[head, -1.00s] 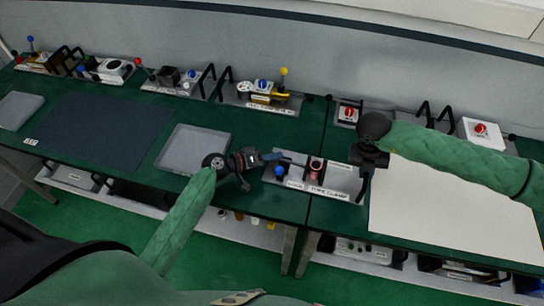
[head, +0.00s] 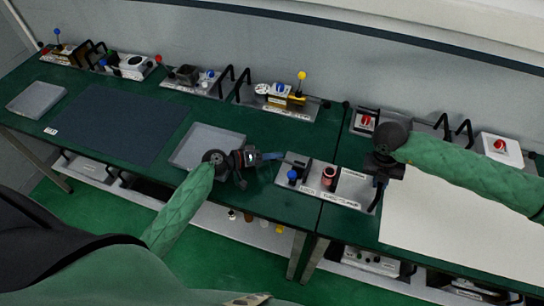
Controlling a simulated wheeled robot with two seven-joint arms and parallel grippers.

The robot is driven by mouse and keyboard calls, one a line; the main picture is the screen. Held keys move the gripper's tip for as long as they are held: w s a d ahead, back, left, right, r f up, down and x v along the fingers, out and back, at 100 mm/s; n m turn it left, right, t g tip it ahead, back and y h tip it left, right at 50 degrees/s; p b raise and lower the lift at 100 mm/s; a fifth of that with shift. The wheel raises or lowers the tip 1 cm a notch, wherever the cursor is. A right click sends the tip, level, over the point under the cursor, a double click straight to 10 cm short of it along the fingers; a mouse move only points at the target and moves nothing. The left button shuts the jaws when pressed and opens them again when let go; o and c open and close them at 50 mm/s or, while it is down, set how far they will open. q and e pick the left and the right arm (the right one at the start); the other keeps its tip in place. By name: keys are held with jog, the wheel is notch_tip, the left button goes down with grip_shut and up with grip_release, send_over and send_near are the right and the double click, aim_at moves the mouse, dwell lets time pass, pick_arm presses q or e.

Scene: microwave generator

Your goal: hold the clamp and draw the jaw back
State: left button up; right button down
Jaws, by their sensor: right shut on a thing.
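The tube clamp is a grey base plate (head: 350,186) near the table's front edge, with a blue knob (head: 292,174) at its left and a copper-coloured tube piece (head: 328,178) in the middle. Its lettered label faces the front. My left gripper (head: 276,156) is beside and slightly behind the blue knob, apart from it as far as I can see; its blue fingers are too small to tell open or shut. My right gripper (head: 379,184) is at the plate's right end, shut on the black handle there, which it mostly hides.
A grey tray (head: 190,150) lies left of the clamp, beside a dark mat (head: 120,125). A white board (head: 440,225) lies to the right. Several stations with black handles line the back, including one with a yellow knob (head: 301,75). Green table surface is free behind the clamp.

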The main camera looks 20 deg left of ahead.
pick_arm(q)
notch_tip(320, 180, up, 10)
pick_arm(e)
jog(key=shift+f, duration=0.1)
dwell(0.6)
pick_arm(q)
jog(key=v, duration=1.3)
jog(key=shift+s+a, duration=0.2)
jog(key=shift+a, duration=0.1)
dwell(1.2)
jog(key=shift+r, duration=0.1)
pick_arm(e)
jog(key=c, duration=1.3)
grip_release()
jog(key=r, duration=0.4)
jog(key=a+r, duration=0.1)
jog(key=r, duration=0.3)
jog(key=a+r, duration=0.1)
jog(key=r, duration=0.3)
jog(key=shift+a, duration=0.25)
